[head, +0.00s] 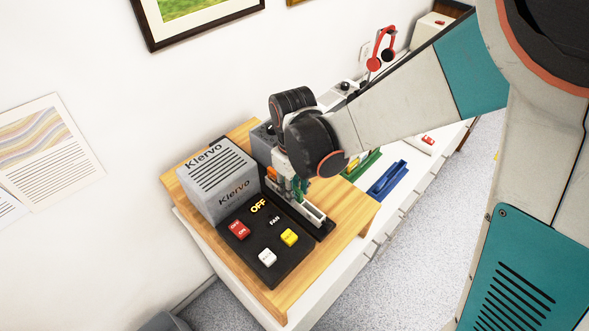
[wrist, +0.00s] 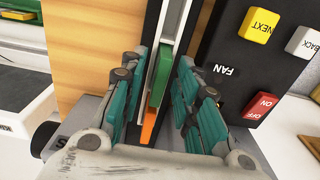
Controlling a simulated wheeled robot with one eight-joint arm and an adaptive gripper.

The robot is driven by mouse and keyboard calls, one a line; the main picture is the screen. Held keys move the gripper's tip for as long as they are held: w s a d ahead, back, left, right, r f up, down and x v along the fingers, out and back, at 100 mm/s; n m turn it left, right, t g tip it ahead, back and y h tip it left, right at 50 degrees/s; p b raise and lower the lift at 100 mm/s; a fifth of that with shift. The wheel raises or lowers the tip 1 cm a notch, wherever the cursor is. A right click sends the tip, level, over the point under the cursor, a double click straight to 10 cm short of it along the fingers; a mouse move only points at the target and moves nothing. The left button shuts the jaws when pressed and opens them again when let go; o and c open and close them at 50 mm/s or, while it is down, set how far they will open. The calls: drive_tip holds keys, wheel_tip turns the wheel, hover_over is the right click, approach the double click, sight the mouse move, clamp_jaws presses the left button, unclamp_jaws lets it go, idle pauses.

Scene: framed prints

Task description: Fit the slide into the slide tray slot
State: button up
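The slide tray (wrist: 176,22) is a long, narrow pale channel on a dark base beside the control panel; its near end (head: 312,214) also shows in the head view. A thin green slide-like piece (wrist: 161,76) stands in or just above the channel in the wrist view. An orange piece (wrist: 148,128) sits below it; I cannot tell whether they are joined. My gripper (wrist: 158,92) is over the tray with its teal fingers apart, one on each side of the green piece. Gaps seem to show beside it. My wrist hides the tray's far part in the head view.
A grey Klervo box (head: 216,180) stands left of the tray. The black control panel (head: 266,240) with red, yellow and white buttons lies close beside it. A blue tray (head: 388,180) and a green one (head: 361,165) lie to the right. Bare wood (head: 350,208) shows at the right edge.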

wheel_tip(320, 180, up, 12)
drive_tip(key=p, duration=0.8)
